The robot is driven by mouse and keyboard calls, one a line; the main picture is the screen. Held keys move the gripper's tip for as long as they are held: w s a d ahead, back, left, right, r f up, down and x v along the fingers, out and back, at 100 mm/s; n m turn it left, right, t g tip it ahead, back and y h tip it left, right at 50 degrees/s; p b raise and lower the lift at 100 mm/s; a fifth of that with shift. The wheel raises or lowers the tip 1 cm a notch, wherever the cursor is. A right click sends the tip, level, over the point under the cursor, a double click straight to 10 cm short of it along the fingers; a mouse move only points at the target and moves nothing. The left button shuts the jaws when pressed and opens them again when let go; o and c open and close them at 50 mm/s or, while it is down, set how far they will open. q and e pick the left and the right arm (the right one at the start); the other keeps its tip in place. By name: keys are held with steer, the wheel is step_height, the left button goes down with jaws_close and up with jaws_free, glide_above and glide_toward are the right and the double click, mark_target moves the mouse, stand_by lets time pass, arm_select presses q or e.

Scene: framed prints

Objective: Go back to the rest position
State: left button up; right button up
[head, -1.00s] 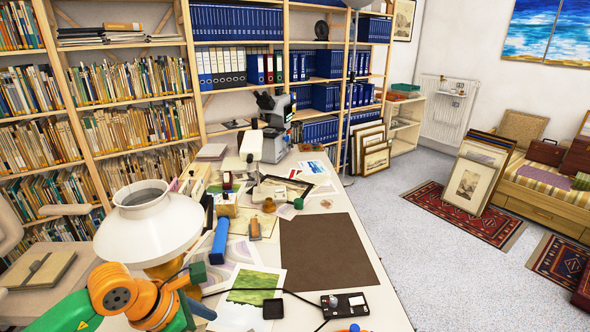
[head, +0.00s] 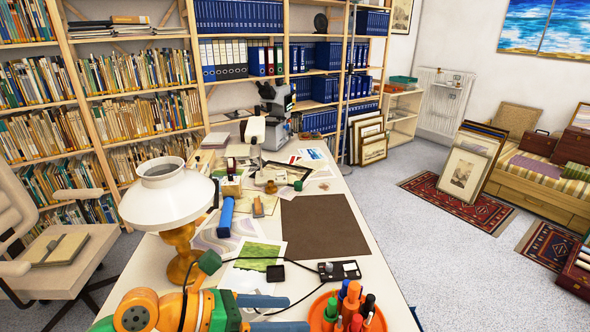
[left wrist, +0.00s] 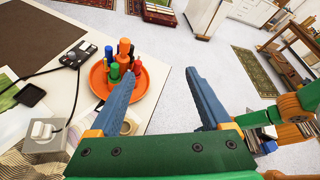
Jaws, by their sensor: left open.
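My left gripper (head: 298,313) reaches in at the bottom of the head view. Its two blue fingers are apart, with nothing between them, just left of an orange round tray of markers. In the left wrist view the left gripper (left wrist: 164,72) is open and empty. Its left finger overlaps the edge of the tray in the picture; I cannot tell the height between them. Parts of my right arm (left wrist: 290,110) show at the right of the left wrist view. A thin blue sliver at the head view's bottom edge may be my right gripper; its jaws cannot be made out.
The orange tray (head: 317,311) holds several markers near the desk's front edge. A white-shaded lamp (head: 168,198), a brown mat (head: 322,226), a black box with a cable (head: 339,270) and a microscope (head: 275,112) stand on the desk. A chair (head: 60,245) is left. Open floor lies right.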

arm_select(q)
step_height(320, 180, up, 12)
steer(key=w+n+t+h, duration=0.2)
steer(key=n+t+h, duration=0.2)
steer(key=n+t, duration=0.75)
steer(key=w+a+f+n+t+y, duration=0.25)
steer(key=a+n+t+y, duration=0.35)
steer(key=n, duration=0.8)
steer(key=a+f+n+g+y, duration=0.6)
steer(key=a+f+n+y, duration=0.3)
steer(key=f+n+y, duration=0.3)
steer(key=s+f+n+g+h, duration=0.1)
steer(key=s+f+n+g, duration=0.5)
steer(key=s+f+g, duration=1)
steer(key=s+f+t+b, duration=0.15)
steer(key=s+f, duration=0.25)
steer(key=f, duration=0.8)
steer(key=s+f+t+b, duration=0.1)
steer(key=s+f+b, duration=0.25)
steer(key=f, duration=0.85)
steer(key=s+a+f+b, duration=0.1)
steer(key=s+f+b, duration=0.1)
steer(key=s+f, duration=0.9)
steer(key=shift+s+a+f+g, duration=0.15)
steer(key=shift+a+f+g, duration=0.15)
steer(key=shift+a, duration=0.1)
arm_select(e)
step_height(320, 180, down, 7)
steer(key=shift+s, duration=0.3)
